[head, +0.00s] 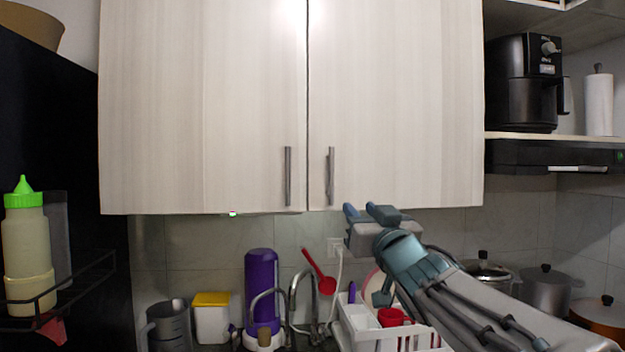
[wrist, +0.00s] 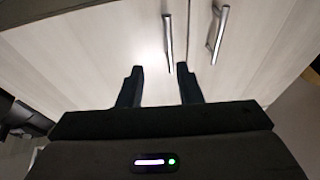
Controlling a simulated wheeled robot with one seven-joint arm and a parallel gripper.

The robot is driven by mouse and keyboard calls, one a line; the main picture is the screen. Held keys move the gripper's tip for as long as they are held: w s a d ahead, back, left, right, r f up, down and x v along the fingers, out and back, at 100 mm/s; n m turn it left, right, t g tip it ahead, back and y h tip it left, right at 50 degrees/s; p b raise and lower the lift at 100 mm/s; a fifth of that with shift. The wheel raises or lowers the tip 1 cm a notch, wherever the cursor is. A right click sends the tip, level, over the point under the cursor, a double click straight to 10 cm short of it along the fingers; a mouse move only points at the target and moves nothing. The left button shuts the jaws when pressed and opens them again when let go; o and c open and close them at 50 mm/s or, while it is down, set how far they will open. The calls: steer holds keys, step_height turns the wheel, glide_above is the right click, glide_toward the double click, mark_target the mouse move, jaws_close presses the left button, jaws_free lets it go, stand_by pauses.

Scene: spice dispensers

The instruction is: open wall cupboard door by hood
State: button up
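The wall cupboard has two pale wood-grain doors, both shut. The right door (head: 395,100) is on the side of the hood (head: 540,156). Its upright metal handle (head: 331,176) is near the centre seam, beside the left door's handle (head: 288,176). My gripper (head: 367,212) appears by the right door's lower edge, right of and below its handle. In the wrist view my gripper (wrist: 159,85) has its fingers spread with nothing between them. Two handles show beyond the fingertips; one handle (wrist: 168,42) lines up between them, apart from them. The other handle (wrist: 217,35) is further right.
A black air fryer (head: 523,84) and a paper roll (head: 598,103) stand on the right shelf. Below the cupboard are a purple bottle (head: 261,290), a faucet, a white dish rack (head: 362,328) and pots. A dark rack with a bottle (head: 26,245) is at left.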

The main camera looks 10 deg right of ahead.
mark_target(333, 171)
steer(key=shift+n+t+y, duration=0.3)
steer(key=shift+n+y, duration=0.2)
steer(key=shift+y, duration=0.1)
steer(key=p+x, duration=0.1)
steer(key=x, duration=0.3)
steer(key=r+p+x, duration=0.1)
steer(key=x, duration=0.4)
steer(key=s+r+p+x, duration=0.1)
steer(key=x, duration=0.4)
steer(key=shift+w+a+r+p, duration=0.1)
steer(key=shift+w+a+p, duration=0.15)
steer(key=shift+a+p, duration=0.15)
jaws_close()
